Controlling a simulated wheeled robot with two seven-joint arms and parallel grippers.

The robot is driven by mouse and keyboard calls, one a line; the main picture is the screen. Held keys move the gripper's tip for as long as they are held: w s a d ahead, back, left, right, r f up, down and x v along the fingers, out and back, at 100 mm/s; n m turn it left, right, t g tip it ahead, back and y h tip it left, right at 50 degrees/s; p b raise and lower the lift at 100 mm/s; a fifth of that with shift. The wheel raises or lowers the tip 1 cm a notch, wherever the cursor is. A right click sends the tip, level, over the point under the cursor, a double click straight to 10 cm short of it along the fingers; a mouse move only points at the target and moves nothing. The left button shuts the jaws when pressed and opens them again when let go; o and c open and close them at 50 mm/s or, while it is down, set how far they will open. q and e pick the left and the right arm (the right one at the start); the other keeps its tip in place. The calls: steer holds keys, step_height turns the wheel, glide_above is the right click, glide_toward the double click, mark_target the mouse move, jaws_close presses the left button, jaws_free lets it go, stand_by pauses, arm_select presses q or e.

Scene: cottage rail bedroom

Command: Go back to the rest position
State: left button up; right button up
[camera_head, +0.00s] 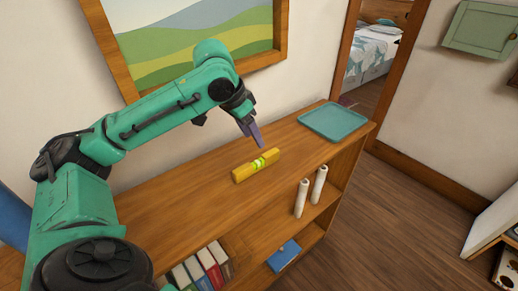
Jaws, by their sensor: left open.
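My left gripper (251,134) is above the top of the wooden shelf unit (165,203), with its fingers pointing down. It is open, and nothing shows between its fingers. A yellow spirit level (243,173) with a bright green middle lies on the shelf top, just below the fingertips. The gripper looks apart from it, though the exact gap is hard to tell. My right gripper is not in view.
A teal tray (333,121) lies at the right end of the shelf top. Lower shelves hold several books (205,268), two white cylinders (301,197) and a blue item (284,256). A framed picture (190,35) hangs behind. Open wooden floor (415,228) lies to the right.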

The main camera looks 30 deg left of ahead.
arm_select(q)
steer(key=shift+s+a+r, duration=0.1)
steer(key=shift+s+r, duration=0.1)
steer(key=shift+r, duration=0.4)
